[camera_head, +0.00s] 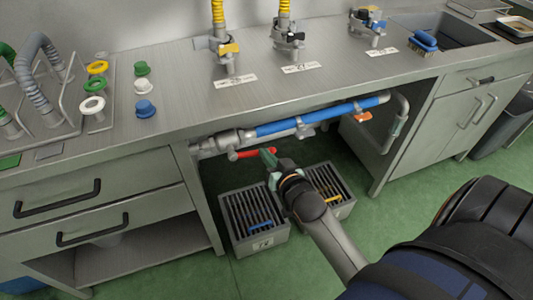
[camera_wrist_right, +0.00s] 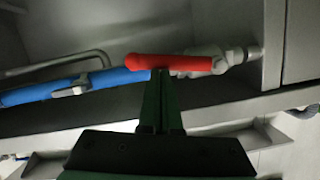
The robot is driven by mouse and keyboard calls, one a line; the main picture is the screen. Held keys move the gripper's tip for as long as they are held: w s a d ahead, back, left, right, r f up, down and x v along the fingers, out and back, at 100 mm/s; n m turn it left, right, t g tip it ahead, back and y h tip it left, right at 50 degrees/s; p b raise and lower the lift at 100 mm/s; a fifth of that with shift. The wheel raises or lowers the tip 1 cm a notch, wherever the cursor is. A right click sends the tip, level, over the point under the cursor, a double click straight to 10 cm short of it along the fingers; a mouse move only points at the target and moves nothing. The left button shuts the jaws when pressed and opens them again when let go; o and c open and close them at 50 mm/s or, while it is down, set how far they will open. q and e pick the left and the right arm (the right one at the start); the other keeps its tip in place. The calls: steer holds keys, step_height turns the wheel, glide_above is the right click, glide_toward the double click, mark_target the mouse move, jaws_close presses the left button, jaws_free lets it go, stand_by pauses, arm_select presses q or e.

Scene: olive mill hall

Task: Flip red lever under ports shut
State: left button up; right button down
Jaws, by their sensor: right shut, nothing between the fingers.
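The red lever (camera_head: 258,153) sits on a grey valve (camera_head: 233,141) in the pipe under the counter. It points right, roughly along the blue pipe (camera_head: 320,117). In the right wrist view the red lever (camera_wrist_right: 168,62) lies across just beyond my fingertips. My right gripper (camera_head: 268,157) reaches under the counter to the lever's free end. Its green fingers (camera_wrist_right: 160,92) are shut with nothing between them. The tips look very near or against the lever; contact is not certain. My left gripper is not in view.
Two grey slatted crates (camera_head: 252,215) stand on the green floor below the pipe. Ports with yellow hoses (camera_head: 218,14) stand on the counter (camera_head: 180,80). Drawers (camera_head: 90,205) flank the opening on the left, a cabinet (camera_head: 455,115) on the right.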

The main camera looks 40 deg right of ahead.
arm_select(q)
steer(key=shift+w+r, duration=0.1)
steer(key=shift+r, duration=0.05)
arm_select(e)
steer(key=shift+f+m, duration=0.4)
steer(key=shift+f, duration=0.05)
arm_select(q)
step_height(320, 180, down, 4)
steer(key=b, duration=0.5)
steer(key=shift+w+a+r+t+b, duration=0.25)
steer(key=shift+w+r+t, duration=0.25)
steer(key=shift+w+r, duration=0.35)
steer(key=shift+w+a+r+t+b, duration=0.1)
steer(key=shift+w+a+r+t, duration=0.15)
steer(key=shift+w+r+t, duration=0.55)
arm_select(e)
steer(key=w+a+f+m+t+y, duration=0.1)
steer(key=a+f+m+t+y, duration=0.2)
steer(key=m, duration=0.9)
steer(key=shift+w+a+f, duration=0.25)
steer(key=shift+a+f, duration=1.15)
steer(key=shift+f, duration=0.7)
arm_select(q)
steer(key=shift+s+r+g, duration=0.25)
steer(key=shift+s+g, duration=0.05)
